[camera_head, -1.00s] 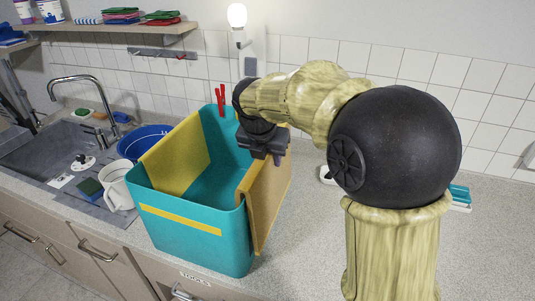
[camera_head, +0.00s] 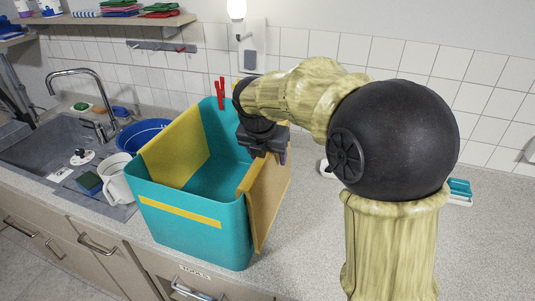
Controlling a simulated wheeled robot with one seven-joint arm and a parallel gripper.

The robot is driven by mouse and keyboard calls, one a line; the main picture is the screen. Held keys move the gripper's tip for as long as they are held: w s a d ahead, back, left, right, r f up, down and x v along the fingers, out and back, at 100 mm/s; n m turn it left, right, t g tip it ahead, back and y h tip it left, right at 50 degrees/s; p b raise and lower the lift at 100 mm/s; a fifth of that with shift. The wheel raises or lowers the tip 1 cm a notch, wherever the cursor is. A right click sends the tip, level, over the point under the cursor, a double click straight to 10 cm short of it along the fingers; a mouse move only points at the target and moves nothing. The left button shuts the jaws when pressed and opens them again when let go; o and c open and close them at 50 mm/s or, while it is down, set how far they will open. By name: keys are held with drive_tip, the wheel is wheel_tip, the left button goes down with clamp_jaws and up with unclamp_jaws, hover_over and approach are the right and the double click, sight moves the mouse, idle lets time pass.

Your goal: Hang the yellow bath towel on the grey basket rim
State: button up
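No grey basket shows; an open teal bin (camera_head: 195,233) with a yellow stripe stands on the counter. A yellow-ochre towel (camera_head: 268,200) hangs over the bin's right rim, mostly down the outside, with a short fold inside. A brighter yellow cloth or panel (camera_head: 178,150) lies against the inside of the bin's left wall. My gripper (camera_head: 280,158) is at the top of the ochre towel, over the bin's right rim. Its fingertips are largely hidden by its own body and the towel, so I cannot tell whether it grips the towel.
A red clip (camera_head: 221,93) stands up at the bin's back rim. A white mug (camera_head: 116,180), a blue bowl (camera_head: 142,138) and a sink (camera_head: 40,145) with a tap lie to the left. The counter right of the bin is mostly clear.

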drive_tip(key=p+v, duration=0.1)
drive_tip(key=v, duration=1.6)
drive_tip(key=shift+s, duration=0.15)
drive_tip(key=shift+a+r, duration=0.1)
drive_tip(key=shift+r, duration=0.05)
drive_tip(key=s+d+f+m+g+y+p, duration=0.1)
drive_tip(key=d+f+m, duration=0.3)
drive_tip(key=f+m, duration=0.35)
drive_tip(key=s+d+f+m+p, duration=0.1)
drive_tip(key=s+d+f+m, duration=0.1)
drive_tip(key=d+f+m, duration=0.4)
drive_tip(key=s+d+f+m, duration=0.2)
drive_tip(key=s+f+m, duration=0.3)
drive_tip(key=m, duration=0.4)
drive_tip(key=s+d+f+m, duration=0.2)
drive_tip(key=s+f+m, duration=0.3)
drive_tip(key=f+m, duration=0.2)
drive_tip(key=shift+s+d+f+m+y+p, duration=0.2)
drive_tip(key=shift+d+m+y+p, duration=0.1)
drive_tip(key=shift+m, duration=0.75)
